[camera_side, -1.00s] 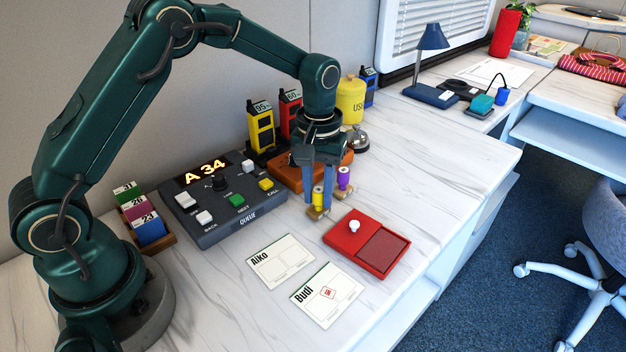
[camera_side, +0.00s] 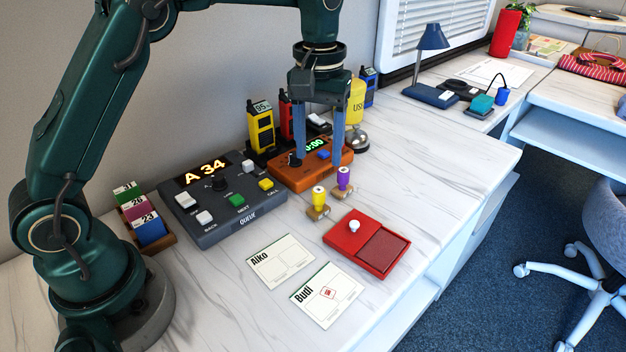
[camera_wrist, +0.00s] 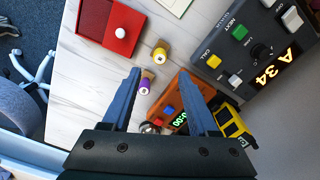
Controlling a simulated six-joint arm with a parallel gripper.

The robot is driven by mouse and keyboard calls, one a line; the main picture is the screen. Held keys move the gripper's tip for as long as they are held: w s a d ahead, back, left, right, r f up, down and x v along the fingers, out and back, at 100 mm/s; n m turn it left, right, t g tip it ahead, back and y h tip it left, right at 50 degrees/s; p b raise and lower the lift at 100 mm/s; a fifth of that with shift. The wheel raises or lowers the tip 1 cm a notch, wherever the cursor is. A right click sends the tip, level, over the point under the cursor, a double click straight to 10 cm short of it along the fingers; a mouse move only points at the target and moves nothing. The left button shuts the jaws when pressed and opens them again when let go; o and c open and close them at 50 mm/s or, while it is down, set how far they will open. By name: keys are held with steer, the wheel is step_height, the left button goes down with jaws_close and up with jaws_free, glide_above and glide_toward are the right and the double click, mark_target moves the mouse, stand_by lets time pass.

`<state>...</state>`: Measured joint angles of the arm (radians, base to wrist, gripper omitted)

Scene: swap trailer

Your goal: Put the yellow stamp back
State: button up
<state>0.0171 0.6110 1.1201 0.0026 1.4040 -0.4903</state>
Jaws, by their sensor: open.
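The yellow stamp (camera_side: 318,202) stands upright on the desk on its wooden base, in front of the orange timer box. It also shows in the wrist view (camera_wrist: 161,50). The purple stamp (camera_side: 343,184) stands just to its right and back, apart from my gripper. My gripper (camera_side: 325,150) is open and empty, raised above the orange timer box (camera_side: 290,180), behind both stamps. In the wrist view its fingers (camera_wrist: 168,85) are spread wide with nothing between their tips touching them.
A red ink pad (camera_side: 372,244) with a white knob lies in front of the stamps. Cards for Aiko (camera_side: 281,262) and Budi (camera_side: 326,294) lie further forward; Budi's bears a red mark. The queue console (camera_side: 225,205) is on the left, a bell (camera_side: 357,138) behind right.

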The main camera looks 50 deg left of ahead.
steer(key=s+r+m+t, duration=0.3)
steer(key=s+r, duration=0.5)
steer(key=s, duration=0.1)
steer(key=s+f+m+t, duration=0.2)
steer(key=s+f, duration=0.3)
steer(key=s, duration=0.4)
steer(key=shift+s+a+t, duration=0.3)
stand_by(0.6)
